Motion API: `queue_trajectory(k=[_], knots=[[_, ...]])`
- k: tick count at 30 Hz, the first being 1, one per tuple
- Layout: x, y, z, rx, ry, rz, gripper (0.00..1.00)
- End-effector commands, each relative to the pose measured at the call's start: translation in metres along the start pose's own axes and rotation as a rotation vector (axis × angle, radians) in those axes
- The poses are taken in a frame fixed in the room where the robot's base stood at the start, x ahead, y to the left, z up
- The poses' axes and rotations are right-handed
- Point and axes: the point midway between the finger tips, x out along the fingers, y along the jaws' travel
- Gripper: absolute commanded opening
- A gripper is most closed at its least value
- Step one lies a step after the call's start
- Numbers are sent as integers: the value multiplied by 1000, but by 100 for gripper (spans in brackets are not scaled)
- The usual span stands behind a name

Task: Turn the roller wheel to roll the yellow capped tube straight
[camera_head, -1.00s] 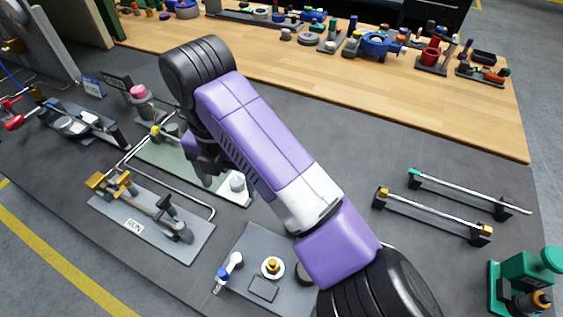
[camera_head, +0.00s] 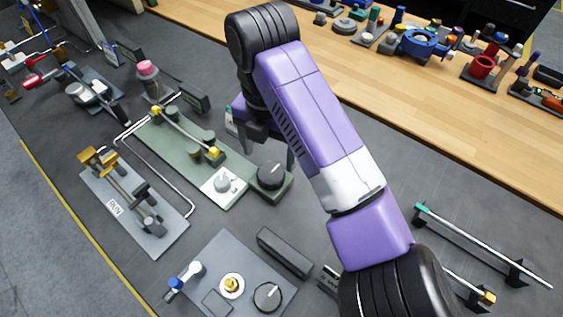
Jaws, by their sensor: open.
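A tube with yellow caps (camera_head: 184,131) lies on dark green rollers on a long green base plate (camera_head: 158,142), left of centre in the head view. It runs from upper left to lower right and looks slightly bowed. At the plate's lower right end are a dark round wheel (camera_head: 271,175) with a pale mark and a pale grey knob (camera_head: 222,183) on a white square. I cannot tell for sure which is the roller wheel. My gripper (camera_head: 268,150) is open, above and near the dark wheel, apart from the tube. My arm partly hides the gripper.
A grey plate marked RUN (camera_head: 120,212) stands left of the green plate, with a bent metal rod between. A grey panel (camera_head: 218,258) with knobs lies in front. A pink-topped post (camera_head: 149,78) stands behind. Metal rods on stands (camera_head: 480,245) are at right.

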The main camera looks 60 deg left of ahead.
Motion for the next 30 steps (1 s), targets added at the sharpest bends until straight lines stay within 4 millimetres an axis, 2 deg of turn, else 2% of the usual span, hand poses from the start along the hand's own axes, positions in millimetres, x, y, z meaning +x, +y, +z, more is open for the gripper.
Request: queue_trajectory(k=[13,18,26,30], knots=[[62,0,-1,2,3,-1,79],[72,0,0,1,1,-1,79],[73,0,0,1,0,-1,79],[73,0,0,1,0,-1,51]])
